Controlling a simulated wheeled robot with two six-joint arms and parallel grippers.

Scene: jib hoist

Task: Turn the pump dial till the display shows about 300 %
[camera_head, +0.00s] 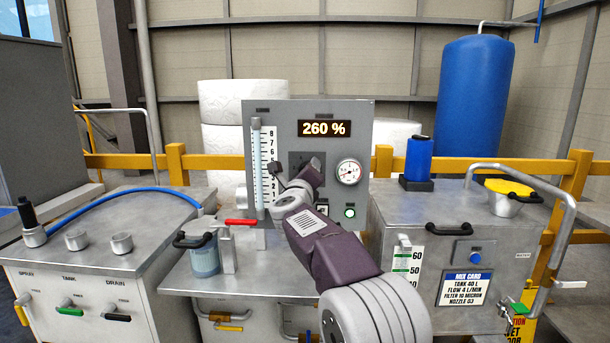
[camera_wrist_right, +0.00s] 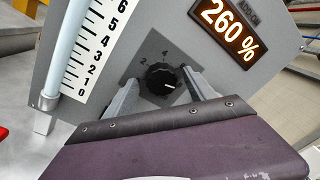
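The display (camera_head: 324,128) on the grey panel reads 260 %, and it also shows in the right wrist view (camera_wrist_right: 229,30). The black pump dial (camera_wrist_right: 160,78) sits on a dark square plate below and left of the display. Its white pointer mark points right and slightly down in the wrist view. My right gripper (camera_wrist_right: 161,86) is open, one finger on each side of the dial, with visible gaps; I see no clear contact. In the head view my right arm and gripper cover the dial. My left gripper is not in view.
A level scale (camera_head: 263,165) stands left of the dial and a round gauge (camera_head: 348,172) right of it. A red-handled valve (camera_head: 241,222) and a jug (camera_head: 204,257) are on the bench below. Cabinets flank the bench.

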